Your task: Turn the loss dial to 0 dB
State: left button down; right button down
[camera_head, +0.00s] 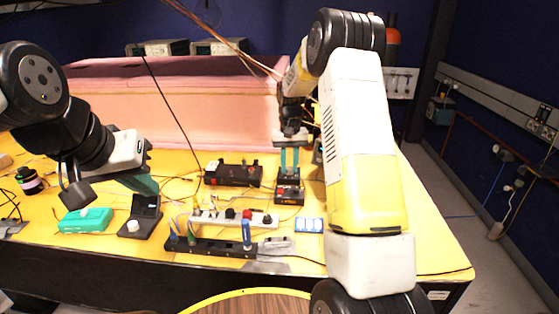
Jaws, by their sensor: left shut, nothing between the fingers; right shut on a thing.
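A small black box (289,196) with a reddish marked face stands on the yellow table, right of centre. It appears to be the unit with the loss dial; its markings are too small to read. My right gripper (289,170) points straight down at the top of this box, its teal fingers shut on what seems to be the dark dial knob. The fingers mostly hide the knob, so its setting cannot be told. My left gripper (146,184) is shut and empty above the left part of the table, apart from the box.
A black box with red knobs (233,174) stands just left of the dial unit. A white power strip (222,218), a black stand (142,216), a teal box (86,220) and blue-white blocks (310,225) lie nearer. Pink foam walls (180,105) stand behind. Loose cables cross the table.

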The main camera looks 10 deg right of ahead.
aim_at(289, 168)
jog(key=shift+n, duration=1.7)
jog(key=c, duration=1.2)
grip_release()
jog(key=shift+o, duration=0.2)
jog(key=shift+r, duration=3.9)
